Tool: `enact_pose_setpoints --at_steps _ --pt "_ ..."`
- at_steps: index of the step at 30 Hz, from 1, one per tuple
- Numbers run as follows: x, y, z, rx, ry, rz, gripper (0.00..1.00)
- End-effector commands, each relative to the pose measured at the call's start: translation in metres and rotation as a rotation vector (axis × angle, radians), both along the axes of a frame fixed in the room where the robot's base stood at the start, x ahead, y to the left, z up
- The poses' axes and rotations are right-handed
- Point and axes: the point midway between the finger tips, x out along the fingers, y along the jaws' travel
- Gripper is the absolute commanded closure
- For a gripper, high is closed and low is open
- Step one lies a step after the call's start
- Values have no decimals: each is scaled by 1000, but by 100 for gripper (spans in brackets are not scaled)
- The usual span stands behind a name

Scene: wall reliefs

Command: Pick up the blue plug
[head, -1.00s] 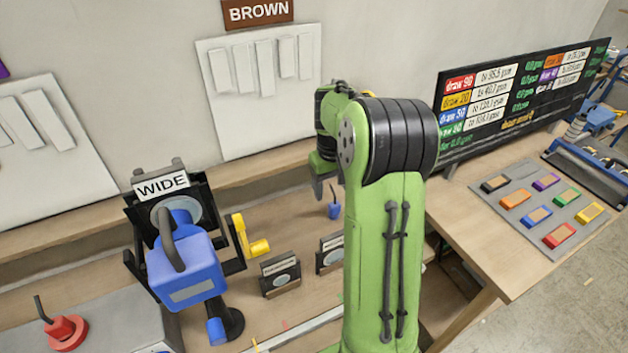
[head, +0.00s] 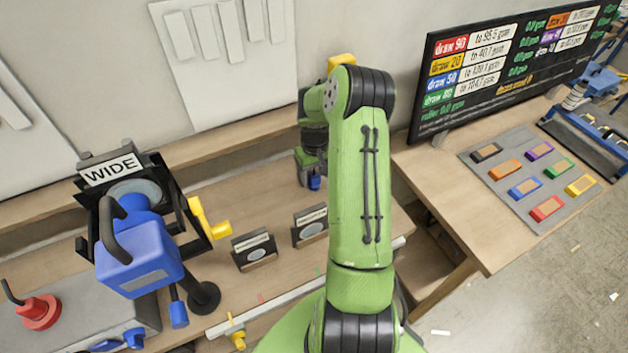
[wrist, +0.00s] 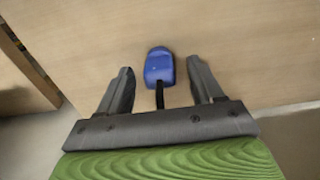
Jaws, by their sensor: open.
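The blue plug (wrist: 159,68) lies on the wooden surface in the wrist view, with its dark stem pointing back toward my gripper. My gripper (wrist: 161,78) is open, one dark finger on each side of the plug, with space between the plug and both fingers. My arm hides part of that area, and the fingertips are hard to make out there.
A blue device with a WIDE sign (head: 140,260) stands at left, with a yellow piece (head: 208,222) beside it. Two small card holders (head: 254,248) stand in front of the plug. A grey board of coloured blocks (head: 530,180) lies on the right table.

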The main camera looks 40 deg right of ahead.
Motion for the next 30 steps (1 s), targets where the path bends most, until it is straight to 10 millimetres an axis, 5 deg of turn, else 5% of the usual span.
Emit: enact_pose_setpoints --at_steps 5,12,23,30 --pt "0 0 -28 1 1 1 34" --pt "0 0 -30 -1 -1 2 36" --pt "0 0 -29 -1 -1 1 90" --pt "0 -1 -26 -2 -1 1 90"
